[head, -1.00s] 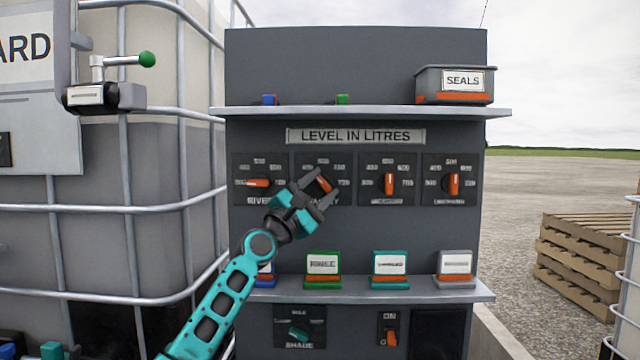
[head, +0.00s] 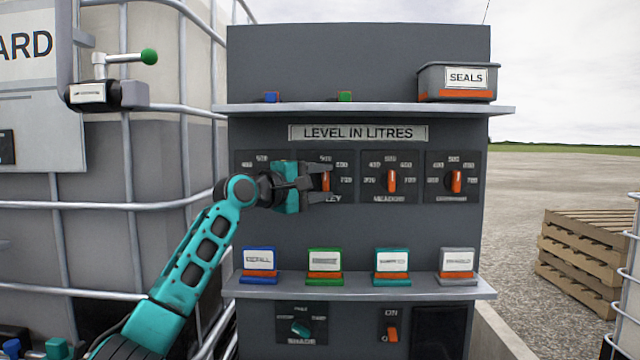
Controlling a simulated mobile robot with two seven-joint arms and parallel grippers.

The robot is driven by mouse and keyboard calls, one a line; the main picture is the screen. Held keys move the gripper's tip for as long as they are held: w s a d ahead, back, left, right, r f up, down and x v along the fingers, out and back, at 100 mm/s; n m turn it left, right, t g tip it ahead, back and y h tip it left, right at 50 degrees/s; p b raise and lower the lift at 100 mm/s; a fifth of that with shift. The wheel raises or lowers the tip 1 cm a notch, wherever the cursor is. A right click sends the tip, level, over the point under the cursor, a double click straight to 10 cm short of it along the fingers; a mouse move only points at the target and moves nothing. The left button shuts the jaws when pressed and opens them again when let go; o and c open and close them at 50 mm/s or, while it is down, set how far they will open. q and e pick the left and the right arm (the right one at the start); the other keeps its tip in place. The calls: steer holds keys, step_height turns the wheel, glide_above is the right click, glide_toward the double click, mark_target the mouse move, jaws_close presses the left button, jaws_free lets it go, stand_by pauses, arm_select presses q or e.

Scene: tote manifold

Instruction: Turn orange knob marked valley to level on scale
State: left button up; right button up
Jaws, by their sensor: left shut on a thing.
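The orange valley knob (head: 326,181) is the second from the left in the row of dials under the "LEVEL IN LITRES" sign. Its label is partly covered and shows only "LEY". My left gripper (head: 328,183) comes in from the left, with one finger above and one below, and is shut on this knob. The knob looks about upright, though the fingers cover part of it. The scale (head: 341,165) around it is partly hidden by my gripper, and its small figures are hard to read. My right gripper is not in view.
The meadow knob (head: 392,181) and another orange knob (head: 456,181) stand upright to the right. My arm hides the leftmost knob. The lower shelf (head: 400,286) holds several coloured tag stands. The upper shelf (head: 380,110) carries a seals bin (head: 457,95).

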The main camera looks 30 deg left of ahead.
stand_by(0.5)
arm_select(q)
steer(key=o, duration=1.1)
steer(key=shift+c, duration=0.2)
steer(key=b+v, duration=0.3)
steer(key=v, duration=0.9)
steer(key=shift+s+b, duration=0.3)
steer(key=shift+s, duration=0.1)
steer(key=shift+a+r, duration=0.15)
